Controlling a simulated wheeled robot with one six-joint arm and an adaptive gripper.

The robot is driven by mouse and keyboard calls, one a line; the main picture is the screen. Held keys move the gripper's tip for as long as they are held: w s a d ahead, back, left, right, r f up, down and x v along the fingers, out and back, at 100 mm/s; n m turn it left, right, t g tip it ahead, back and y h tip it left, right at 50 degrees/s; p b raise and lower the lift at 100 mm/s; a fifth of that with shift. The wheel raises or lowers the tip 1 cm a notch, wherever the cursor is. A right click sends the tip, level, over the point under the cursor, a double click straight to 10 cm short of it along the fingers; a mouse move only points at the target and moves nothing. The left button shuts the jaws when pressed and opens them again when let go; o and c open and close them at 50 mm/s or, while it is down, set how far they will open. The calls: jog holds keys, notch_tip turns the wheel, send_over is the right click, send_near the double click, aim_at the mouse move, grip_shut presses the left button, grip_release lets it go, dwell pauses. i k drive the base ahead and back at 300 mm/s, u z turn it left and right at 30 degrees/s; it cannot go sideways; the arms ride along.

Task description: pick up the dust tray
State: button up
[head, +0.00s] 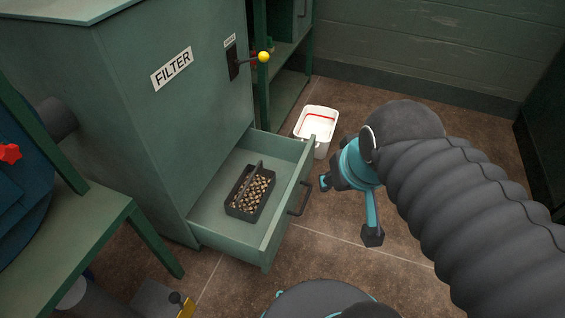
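The dust tray (236,207) is a small dark box with a raised bar handle across its top. It holds many pale, chunky pieces and sits inside the pulled-out green drawer (284,223) of the filter cabinet. My gripper (347,212) is to the right of the drawer, apart from the tray. Its teal fingers are spread wide with dark tips, and nothing shows between them. My thick grey sleeved arm reaches in from the right and hides the floor behind it.
The green filter cabinet (120,90) carries a yellow-knobbed lever (262,57). The drawer's front has a dark handle (300,198). A white bin (316,126) stands on the floor behind the drawer. A green table (62,243) is at left. Brown tiled floor lies open right of the drawer.

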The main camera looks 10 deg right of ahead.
aim_at(247, 199)
jog(key=u, duration=3.3)
jog(key=k, duration=1.3)
jog(key=z, duration=0.85)
